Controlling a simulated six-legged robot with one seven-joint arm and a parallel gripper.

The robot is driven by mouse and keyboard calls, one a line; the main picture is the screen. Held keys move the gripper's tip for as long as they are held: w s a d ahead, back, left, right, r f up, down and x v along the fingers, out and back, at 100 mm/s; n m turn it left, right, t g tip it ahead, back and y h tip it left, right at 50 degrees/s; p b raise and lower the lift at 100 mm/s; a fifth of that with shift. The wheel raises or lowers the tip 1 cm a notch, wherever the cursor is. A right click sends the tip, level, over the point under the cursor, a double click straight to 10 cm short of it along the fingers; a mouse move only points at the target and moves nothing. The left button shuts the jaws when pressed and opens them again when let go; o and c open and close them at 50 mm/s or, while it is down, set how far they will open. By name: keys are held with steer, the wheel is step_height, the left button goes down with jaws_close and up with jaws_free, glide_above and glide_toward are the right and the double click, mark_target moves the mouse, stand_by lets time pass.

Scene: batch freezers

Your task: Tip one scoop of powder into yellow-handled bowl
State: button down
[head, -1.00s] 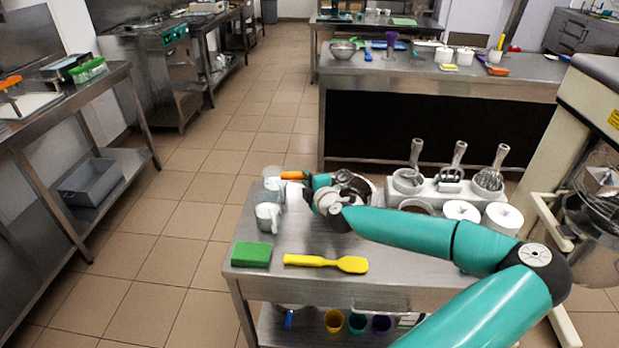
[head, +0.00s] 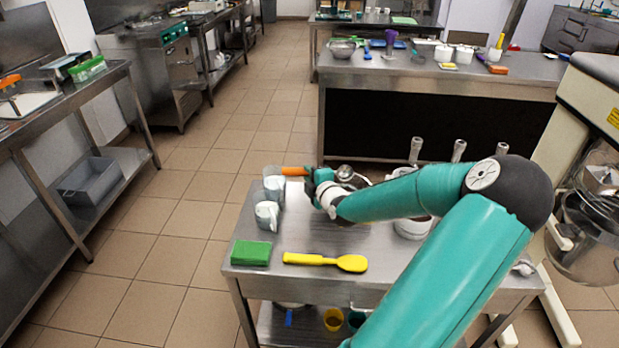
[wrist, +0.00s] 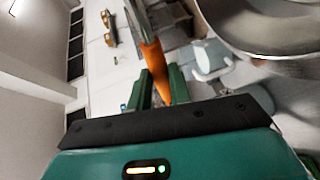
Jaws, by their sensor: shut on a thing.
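My gripper (head: 312,183) is over the back left of the steel cart. In the wrist view its green fingers (wrist: 158,88) are shut on an orange handle (wrist: 152,62). A grey shaft runs from the handle to the top edge; the tool's working end is not clear. In the head view the orange handle (head: 294,171) sticks out left of my gripper. A round metal piece (head: 344,173) shows just right of it; I cannot tell whether it belongs to the tool. A large metal bowl (wrist: 275,25) fills the wrist view's upper right. I cannot make out powder or a yellow-handled bowl.
Clear jugs with white contents (head: 267,214) stand at the cart's left. A green sponge (head: 251,253) and a yellow spatula (head: 325,260) lie in front. My arm hides much of the cart's right side. A mixer (head: 590,130) stands right; tiled floor is free left.

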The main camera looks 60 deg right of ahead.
steer(key=m+g+y, duration=0.1)
steer(key=y, duration=0.1)
steer(key=d+r+m+g+y, duration=0.1)
steer(key=g+y, duration=0.1)
steer(key=w+r+g+y, duration=0.1)
steer(key=shift+d+r+m+g+y, duration=0.15)
steer(key=shift+d+m+g+y, duration=0.05)
steer(key=shift+m+g+y, duration=0.2)
steer(key=shift+w+d+r+m+g+y, duration=0.1)
steer(key=shift+d+m+g+y, duration=0.15)
steer(key=shift+y, duration=0.25)
steer(key=shift+r+m+g+y, duration=0.1)
steer(key=shift+m+g+y, duration=0.05)
steer(key=shift+g+y, duration=0.3)
steer(key=r+g+y, duration=0.1)
steer(key=d+r+m+g+y, duration=0.1)
steer(key=y, duration=0.1)
steer(key=shift+w+r+y, duration=0.15)
steer(key=shift+y, duration=0.1)
steer(key=shift+r, duration=0.25)
steer(key=shift+f, duration=0.1)
